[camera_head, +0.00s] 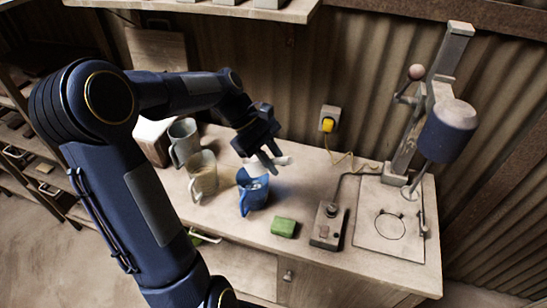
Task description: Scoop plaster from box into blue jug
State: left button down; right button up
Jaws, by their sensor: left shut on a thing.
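The blue jug (252,196) stands upright on the workbench, with something pale showing inside its mouth. My left gripper (273,160) is above and just behind the jug, shut on a small white scoop (255,169). The scoop sits at the jug's rim; I cannot tell whether it touches the jug or holds plaster. My right gripper is not in view.
Two grey-beige jugs, one at the back (184,140) and one in front (203,178), stand left of the blue jug. A green block (284,227), a control box with a lever (328,225) and a press (447,130) are to the right. A yellow plug (328,124) is on the wall.

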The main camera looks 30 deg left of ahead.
pick_arm(q)
jog(key=shift+s+d+f+m+t+y+b, duration=0.1)
jog(key=shift+d+f+t+y+b, duration=0.3)
jog(key=shift+y+b, duration=0.7)
jog(key=shift+s+d+f+m+t+y+b, duration=0.15)
jog(key=shift+d+f+y+b, duration=0.3)
jog(key=shift+f+y+b, duration=0.6)
jog(key=shift+s+d+f+m+t+y+b, duration=0.1)
jog(key=shift+d+f+t+y+b, duration=0.25)
jog(key=shift+y+b, duration=0.75)
jog(key=shift+d+r+h, duration=0.1)
jog(key=shift+h, duration=0.15)
